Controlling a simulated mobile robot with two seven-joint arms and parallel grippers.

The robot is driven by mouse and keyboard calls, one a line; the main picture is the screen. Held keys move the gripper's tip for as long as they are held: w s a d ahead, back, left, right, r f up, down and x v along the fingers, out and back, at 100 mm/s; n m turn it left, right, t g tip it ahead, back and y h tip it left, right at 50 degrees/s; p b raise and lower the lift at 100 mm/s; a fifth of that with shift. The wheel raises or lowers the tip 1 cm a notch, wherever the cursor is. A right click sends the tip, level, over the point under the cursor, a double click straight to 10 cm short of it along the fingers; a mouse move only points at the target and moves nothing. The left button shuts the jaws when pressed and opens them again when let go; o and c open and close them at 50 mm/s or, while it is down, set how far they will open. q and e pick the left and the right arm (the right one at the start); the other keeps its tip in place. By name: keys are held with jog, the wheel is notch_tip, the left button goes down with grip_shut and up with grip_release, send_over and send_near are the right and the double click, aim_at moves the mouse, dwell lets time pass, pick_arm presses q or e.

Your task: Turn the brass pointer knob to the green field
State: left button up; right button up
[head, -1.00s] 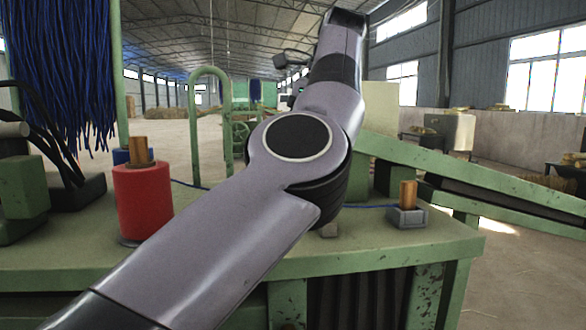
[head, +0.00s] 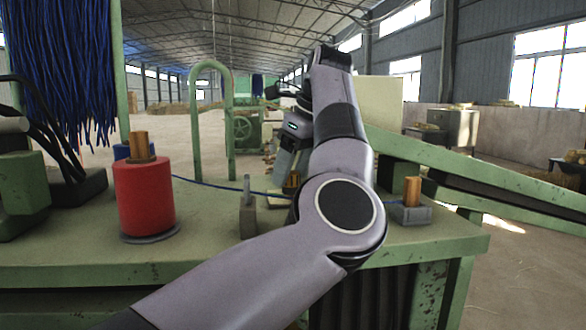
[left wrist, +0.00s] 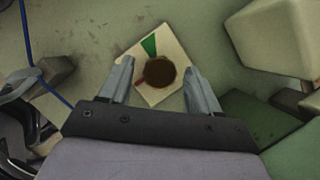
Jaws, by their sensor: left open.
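In the left wrist view, the brass pointer knob (left wrist: 160,72) shows as a dark brown disc on a pale square plate (left wrist: 171,38). A green field (left wrist: 150,45) is on the plate's upper side and a small red patch (left wrist: 139,82) is at the left. Which way the pointer faces is not clear. My left gripper (left wrist: 158,68) is open, with one finger on each side of the knob and visible gaps between. In the head view, my left wrist hangs over the bench, and its fingers are mostly hidden. My right gripper is out of view.
A red spool (head: 144,198) stands on the green bench (head: 80,245) at the left. A grey upright clip (head: 247,207) and a small block with a wooden peg (head: 411,192) stand nearer the middle and right. A blue cord (head: 215,186) crosses the bench.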

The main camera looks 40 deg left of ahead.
pick_arm(q)
jog(key=shift+f, duration=0.1)
jog(key=c, duration=1)
jog(key=shift+m, duration=0.4)
jog(key=m+t+b, duration=0.2)
jog(key=m, duration=0.2)
jog(key=shift+s+m, duration=0.15)
jog(key=shift+m, duration=0.25)
jog(key=m+t+b, duration=0.1)
jog(key=m, duration=0.1)
jog(key=m+h+b, duration=0.1)
jog(key=m, duration=0.2)
jog(key=shift+s+a+t, duration=0.15)
jog(key=shift+t, duration=0.25)
jog(key=m+h, duration=0.1)
jog(key=m, duration=0.2)
jog(key=m+t+h+b, duration=0.1)
jog(key=m, duration=0.1)
jog(key=shift+a+m, duration=0.15)
jog(key=shift+m, duration=0.25)
jog(key=m+h, duration=0.1)
jog(key=m, duration=0.3)
jog(key=shift+a+h, duration=0.1)
jog(key=shift+h, duration=0.3)
jog(key=shift+m, duration=0.3)
